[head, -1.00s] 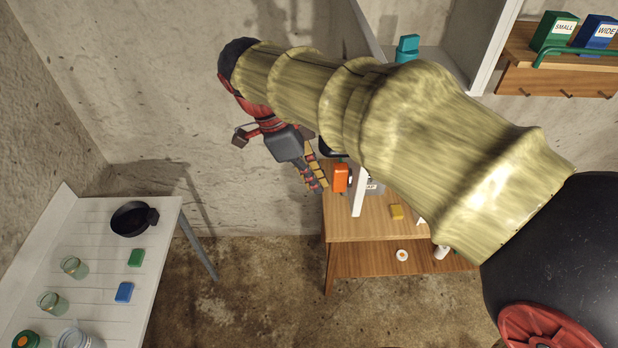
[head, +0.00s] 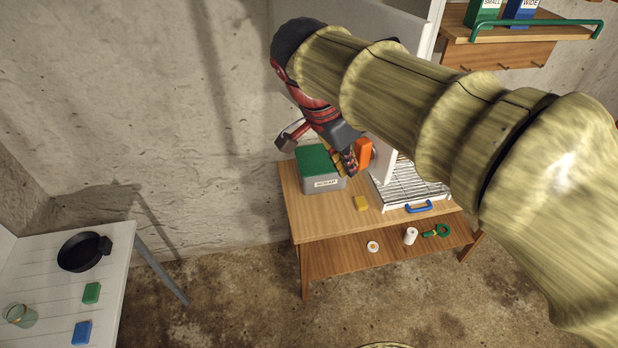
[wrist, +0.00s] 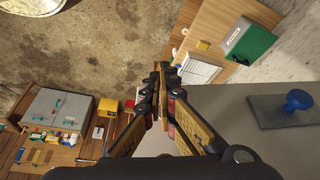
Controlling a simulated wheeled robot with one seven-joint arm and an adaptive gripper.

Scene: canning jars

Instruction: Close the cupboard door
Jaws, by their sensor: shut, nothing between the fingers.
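The cupboard is a pale grey-white box on the wall, partly hidden behind my arm in the head view. Its open door (head: 387,166) hangs out as a narrow white panel seen nearly edge-on, its upper part hidden by my arm. An orange block (head: 363,152) shows beside that edge; whether it is fixed to the door I cannot tell. My gripper (head: 350,167) is shut and empty, left of the orange block; contact is unclear. In the wrist view the shut fingertips (wrist: 162,72) lie by the edge of a large grey panel (wrist: 235,125), probably the door.
A wooden table (head: 330,222) stands below with a green-lidded box (head: 318,168), a yellow sponge (head: 361,203) and a rack (head: 425,187). A white table (head: 112,262) holds a black pan (head: 84,252). A shelf (head: 540,20) is at upper right. Floor between the tables is clear.

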